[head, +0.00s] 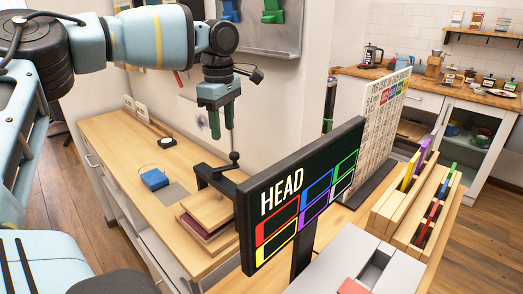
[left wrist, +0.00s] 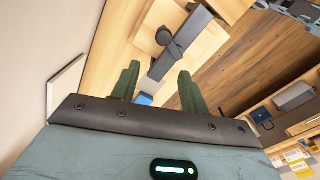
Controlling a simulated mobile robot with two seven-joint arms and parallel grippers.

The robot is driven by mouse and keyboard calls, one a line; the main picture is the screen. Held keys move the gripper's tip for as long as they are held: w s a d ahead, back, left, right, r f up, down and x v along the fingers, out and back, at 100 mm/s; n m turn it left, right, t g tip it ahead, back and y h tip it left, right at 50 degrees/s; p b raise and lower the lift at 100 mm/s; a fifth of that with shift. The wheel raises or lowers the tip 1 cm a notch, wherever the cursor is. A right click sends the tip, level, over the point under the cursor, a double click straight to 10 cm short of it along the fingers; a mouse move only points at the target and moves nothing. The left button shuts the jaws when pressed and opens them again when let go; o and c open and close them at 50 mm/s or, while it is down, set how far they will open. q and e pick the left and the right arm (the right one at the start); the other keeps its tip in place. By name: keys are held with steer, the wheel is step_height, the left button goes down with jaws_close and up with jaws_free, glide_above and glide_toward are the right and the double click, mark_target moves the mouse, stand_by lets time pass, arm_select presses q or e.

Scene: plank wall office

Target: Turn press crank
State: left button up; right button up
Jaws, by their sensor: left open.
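The press (head: 205,212) stands on the wooden counter, with stacked light and dark boards under a black frame. Its black crank (head: 233,158) sits on top of the frame, with a ball at its upper end. The HEAD sign hides part of the press's right side. My left gripper (head: 221,130) is open and empty, fingers pointing down, above and slightly left of the crank, apart from it. In the left wrist view, the gripper (left wrist: 158,75) has its green fingers spread, with the crank (left wrist: 166,38) and black press frame seen beyond them. My right gripper is not in view.
A black HEAD sign (head: 300,194) with coloured boxes stands close to the right of the press. A blue block (head: 154,179) lies on the counter (head: 118,141) to the left. Wooden racks (head: 412,205) stand at the right. The wall and a grey panel (head: 262,27) are behind my gripper.

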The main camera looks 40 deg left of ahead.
mark_target(234, 154)
arm_select(q)
steer(key=d, duration=0.1)
steer(key=d+r, duration=0.1)
steer(key=w, duration=0.1)
steer(key=shift+d+r, duration=0.25)
steer(key=shift+d, duration=0.15)
steer(key=shift+s+a, duration=0.1)
steer(key=shift+a, duration=0.05)
steer(key=shift+f, duration=0.25)
step_height(234, 154, down, 7)
steer(key=shift+f, duration=0.15)
steer(key=shift+c, duration=0.4)
jaws_close()
